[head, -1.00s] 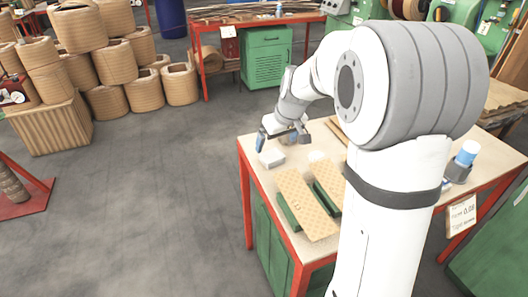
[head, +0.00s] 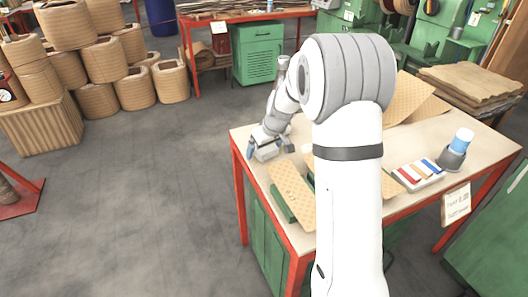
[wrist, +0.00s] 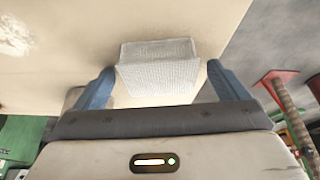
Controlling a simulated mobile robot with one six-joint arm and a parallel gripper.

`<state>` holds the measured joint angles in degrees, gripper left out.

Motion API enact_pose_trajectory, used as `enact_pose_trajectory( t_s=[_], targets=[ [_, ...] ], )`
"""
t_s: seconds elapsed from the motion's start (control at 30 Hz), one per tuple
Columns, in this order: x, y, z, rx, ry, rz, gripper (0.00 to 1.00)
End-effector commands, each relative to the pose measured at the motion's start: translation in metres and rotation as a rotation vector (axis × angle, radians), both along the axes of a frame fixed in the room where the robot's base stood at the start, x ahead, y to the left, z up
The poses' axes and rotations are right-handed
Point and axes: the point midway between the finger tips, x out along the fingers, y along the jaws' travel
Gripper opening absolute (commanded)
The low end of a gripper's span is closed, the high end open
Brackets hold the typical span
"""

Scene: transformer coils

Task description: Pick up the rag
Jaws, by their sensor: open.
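A white block with a woven, cloth-like surface (wrist: 160,68), which looks like the folded rag, lies on the pale tabletop. In the wrist view it sits between the two blue fingers of my gripper (wrist: 160,82), with a gap on each side. My gripper is open and holds nothing. In the head view my gripper (head: 268,147) is low over the table's far left corner, with the white block (head: 266,154) showing at its fingers. A whitish crumpled patch (wrist: 14,36) lies to the left in the wrist view; I cannot tell what it is.
A stack of brown sheets (head: 468,85) lies behind.

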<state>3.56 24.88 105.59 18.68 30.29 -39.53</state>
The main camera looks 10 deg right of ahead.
Motion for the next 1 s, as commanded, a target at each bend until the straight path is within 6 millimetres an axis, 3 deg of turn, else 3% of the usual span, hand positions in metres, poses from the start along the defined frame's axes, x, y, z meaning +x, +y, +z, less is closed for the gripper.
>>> enact_pose_trajectory(
  t_s=[0.1,0.7,1.0],
  targets=[
    [-0.0001,-0.0002,0.0009,0.000,-0.001,0.000,0.94],
    [-0.0002,-0.0011,0.0012,-0.001,0.000,-0.001,0.46],
    [0.0001,-0.0015,0.0097,0.000,-0.002,-0.001,0.46]
  ],
)
